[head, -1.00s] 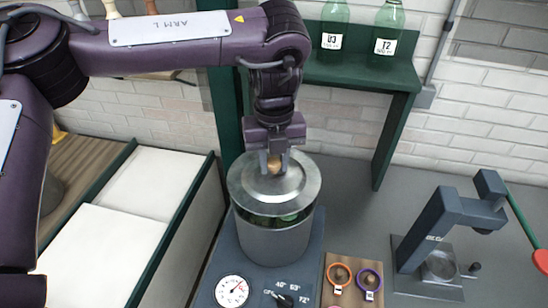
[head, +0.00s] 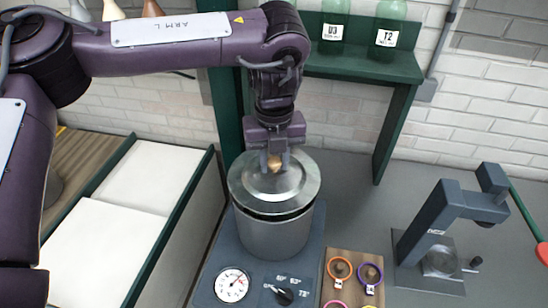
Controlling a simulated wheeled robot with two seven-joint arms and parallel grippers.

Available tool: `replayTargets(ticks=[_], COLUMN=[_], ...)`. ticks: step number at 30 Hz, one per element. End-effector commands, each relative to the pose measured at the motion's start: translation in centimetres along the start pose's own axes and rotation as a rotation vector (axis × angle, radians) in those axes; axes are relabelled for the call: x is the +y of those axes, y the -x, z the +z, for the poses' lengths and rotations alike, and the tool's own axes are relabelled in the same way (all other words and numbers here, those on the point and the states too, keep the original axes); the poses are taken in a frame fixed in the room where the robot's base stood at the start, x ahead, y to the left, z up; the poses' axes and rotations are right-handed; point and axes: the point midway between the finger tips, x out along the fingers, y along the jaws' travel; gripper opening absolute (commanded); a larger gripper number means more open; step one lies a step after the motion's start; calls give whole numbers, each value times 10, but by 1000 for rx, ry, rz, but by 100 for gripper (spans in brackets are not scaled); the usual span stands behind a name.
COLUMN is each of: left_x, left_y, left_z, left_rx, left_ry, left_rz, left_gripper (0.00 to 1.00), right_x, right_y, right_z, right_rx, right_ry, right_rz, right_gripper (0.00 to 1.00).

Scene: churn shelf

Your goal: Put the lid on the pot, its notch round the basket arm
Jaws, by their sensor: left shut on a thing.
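The grey metal lid (head: 292,190) is over the mouth of the metal pot (head: 275,237), nearly level, with a dark gap showing below its front edge. My left gripper (head: 275,162) is above the lid's middle and shut on its wooden knob (head: 274,163). The lid's notch and the basket arm do not show; the far side of the lid is partly hidden by my gripper. I cannot tell whether the lid touches the rim. My right gripper is not in view.
The pot stands on a dark base with a dial (head: 232,285) and a black control knob (head: 284,296). A board with coloured rings (head: 340,268) and a dark press-like stand (head: 440,225) are to the right. Bottles (head: 388,25) stand on a green shelf (head: 370,68) behind.

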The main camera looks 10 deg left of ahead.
Motion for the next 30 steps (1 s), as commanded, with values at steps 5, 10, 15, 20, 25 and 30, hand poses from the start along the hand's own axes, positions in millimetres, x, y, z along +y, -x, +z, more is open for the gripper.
replayTargets(ticks=[5,10,15,20,25,30], left_x=[0,0,0,0,0,0], left_y=[-2,-9,-15,-14,-15,-19], left_z=[0,0,0,0,0,0], left_rx=[0,-1,-1,-1,0,-1], left_ry=[0,0,0,0,0,1], left_rz=[-1,-1,-1,-1,-1,-1], left_gripper=[0,0,0,0,0,0], right_x=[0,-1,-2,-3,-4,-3], right_y=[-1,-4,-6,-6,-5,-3], right_z=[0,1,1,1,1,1], right_rx=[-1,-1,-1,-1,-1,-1], right_ry=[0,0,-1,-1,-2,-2], right_rz=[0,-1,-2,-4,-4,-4], right_gripper=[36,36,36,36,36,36])
